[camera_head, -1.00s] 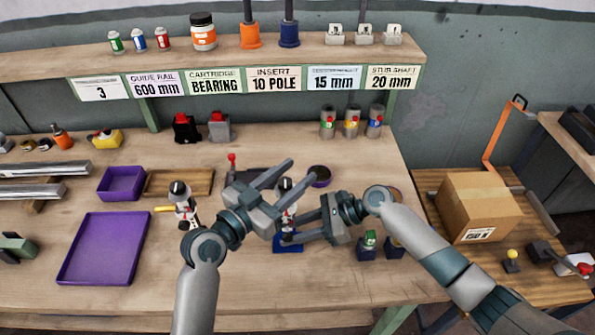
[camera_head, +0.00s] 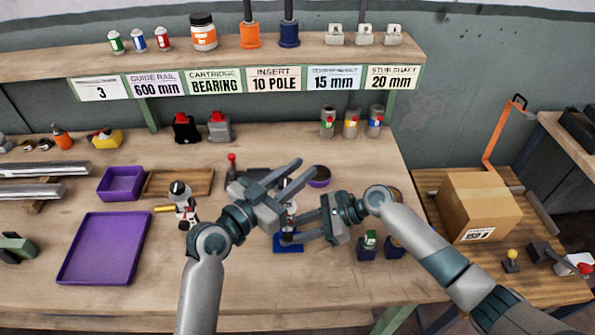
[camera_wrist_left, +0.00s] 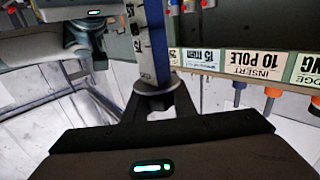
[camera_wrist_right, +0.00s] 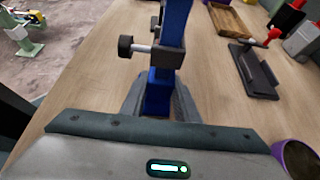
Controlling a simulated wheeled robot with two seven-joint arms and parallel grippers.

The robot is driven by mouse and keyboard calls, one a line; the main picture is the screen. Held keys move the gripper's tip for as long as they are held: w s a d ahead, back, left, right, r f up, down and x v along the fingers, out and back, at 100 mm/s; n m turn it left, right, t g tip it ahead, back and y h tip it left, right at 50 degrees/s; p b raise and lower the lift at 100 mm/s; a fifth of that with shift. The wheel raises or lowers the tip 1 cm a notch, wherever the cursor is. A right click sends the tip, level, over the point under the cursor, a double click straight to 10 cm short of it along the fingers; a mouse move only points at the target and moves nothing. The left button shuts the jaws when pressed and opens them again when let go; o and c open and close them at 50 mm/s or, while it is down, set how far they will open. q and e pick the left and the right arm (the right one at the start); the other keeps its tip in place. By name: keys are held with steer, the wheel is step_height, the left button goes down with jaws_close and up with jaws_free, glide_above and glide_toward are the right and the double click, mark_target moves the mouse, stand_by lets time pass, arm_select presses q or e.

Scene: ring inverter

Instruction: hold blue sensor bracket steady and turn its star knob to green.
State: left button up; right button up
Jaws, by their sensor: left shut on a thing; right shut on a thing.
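The blue sensor bracket stands upright on its blue base (camera_head: 288,243) at the table's front middle. Its blue post (camera_wrist_right: 167,60) carries a side rod with a black knob (camera_wrist_right: 125,46) in the right wrist view. My right gripper (camera_head: 287,230) is shut on the lower post from the right. My left gripper (camera_head: 306,170) is shut on the bracket's upper part; its own fingers hide the grip in the head view. In the left wrist view, the post (camera_wrist_left: 150,45), with a marked pale face, extends from the fingertips.
A purple tray (camera_head: 68,268) and purple bin (camera_head: 122,181) lie left. A white-and-black device (camera_head: 181,203) stands left of my left gripper. A dark stand with a red knob (camera_wrist_right: 258,72) lies behind the bracket.

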mark_target(279, 185)
arm_select(q)
steer(key=shift+d+r+m+g+h, duration=0.1)
steer(key=shift+d+m+g+h, duration=0.05)
steer(key=shift+m+g+h, duration=0.2)
steer(key=shift+s+d+m+g+h, duration=0.1)
steer(key=shift+s+m+g+h, duration=0.1)
steer(key=shift+m+g+h, duration=0.5)
steer(key=shift+s+d+m+g+h, duration=0.1)
steer(key=shift+s+m+g+h, duration=0.15)
steer(key=shift+m+g, duration=0.55)
steer(key=shift+s+d+m+g+h, duration=0.15)
steer(key=shift+m+g+h, duration=0.3)
steer(key=shift+g, duration=0.6)
steer(key=shift+a, duration=0.1)
steer(key=o, duration=1)
steer(key=shift+o, duration=0.2)
steer(key=shift+a, duration=0.1)
steer(key=shift+v, duration=3.75)
